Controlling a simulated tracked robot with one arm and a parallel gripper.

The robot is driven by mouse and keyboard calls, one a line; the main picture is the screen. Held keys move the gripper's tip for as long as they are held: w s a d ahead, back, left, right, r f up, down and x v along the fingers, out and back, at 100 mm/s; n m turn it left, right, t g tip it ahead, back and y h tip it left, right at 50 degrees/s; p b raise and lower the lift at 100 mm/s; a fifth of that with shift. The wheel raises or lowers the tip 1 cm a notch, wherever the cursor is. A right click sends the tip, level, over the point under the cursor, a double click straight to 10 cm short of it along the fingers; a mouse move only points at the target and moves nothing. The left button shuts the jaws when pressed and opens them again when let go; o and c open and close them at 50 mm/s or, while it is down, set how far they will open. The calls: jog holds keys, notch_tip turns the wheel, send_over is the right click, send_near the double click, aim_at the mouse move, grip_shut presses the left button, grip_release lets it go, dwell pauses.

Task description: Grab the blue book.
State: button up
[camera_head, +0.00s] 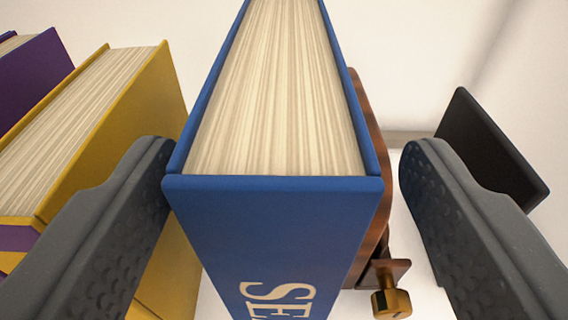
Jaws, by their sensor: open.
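The blue book (270,235) stands upright in the middle of the view, its spine with pale lettering facing me and its cream page tops showing. My gripper (290,175) is open, with one dark grey finger on each side of the book. The left finger is close to the book's left edge; I cannot tell if it touches. The right finger is apart from the book, with a clear gap. The lower part of the book is cut off by the frame.
A yellow book (150,110) stands just left of the blue book, partly behind my left finger. A purple book (38,75) is farther left. A brown wooden object with a brass knob (391,303) is right of the blue book. A black panel (490,150) is behind my right finger.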

jog(key=w, duration=0.3)
jog(key=w+b, duration=0.1)
jog(key=w, duration=0.1)
jog(key=shift+a+f, duration=0.2)
jog(key=shift+a, duration=0.1)
jog(key=shift+c, duration=0.4)
grip_shut()
